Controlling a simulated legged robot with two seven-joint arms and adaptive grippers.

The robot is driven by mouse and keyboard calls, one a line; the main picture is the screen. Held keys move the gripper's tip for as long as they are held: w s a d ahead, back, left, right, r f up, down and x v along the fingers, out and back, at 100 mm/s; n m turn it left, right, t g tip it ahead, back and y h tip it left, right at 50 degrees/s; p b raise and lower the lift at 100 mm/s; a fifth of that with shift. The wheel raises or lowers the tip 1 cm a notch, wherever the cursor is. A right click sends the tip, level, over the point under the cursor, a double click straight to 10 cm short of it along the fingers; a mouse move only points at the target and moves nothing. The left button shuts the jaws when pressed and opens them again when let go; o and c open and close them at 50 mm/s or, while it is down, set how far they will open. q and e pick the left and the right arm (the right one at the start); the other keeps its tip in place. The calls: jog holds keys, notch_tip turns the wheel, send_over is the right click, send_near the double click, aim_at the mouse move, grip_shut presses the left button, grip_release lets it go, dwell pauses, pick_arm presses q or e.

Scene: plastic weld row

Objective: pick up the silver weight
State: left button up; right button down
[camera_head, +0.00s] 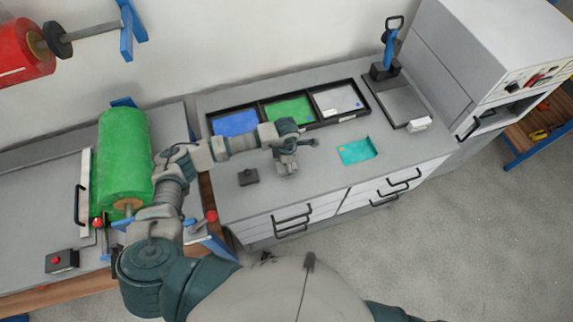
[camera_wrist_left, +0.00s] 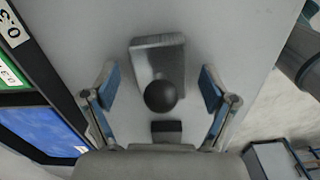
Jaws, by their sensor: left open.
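The silver weight stands on the grey worktop. In the left wrist view it is a silver block (camera_wrist_left: 158,55) with a dark round knob facing the camera. My left gripper (camera_wrist_left: 160,88) is open, with one blue-padded finger on either side of the weight and visible gaps to both. In the head view my left gripper (camera_head: 289,156) is over the worktop, and the weight (camera_head: 288,169) shows only partly beneath it. Contact with the weight cannot be seen. My right gripper is out of view.
A small dark block (camera_head: 248,177) sits left of the weight; it also shows in the wrist view (camera_wrist_left: 167,131). Behind is a black-framed tray (camera_head: 312,123) with blue, green and white sections. A teal packet (camera_head: 357,151) lies to the right. Drawers (camera_head: 293,220) front the bench.

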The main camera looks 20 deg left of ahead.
pick_arm(q)
grip_shut()
jog(key=shift+r, duration=0.1)
dwell(0.3)
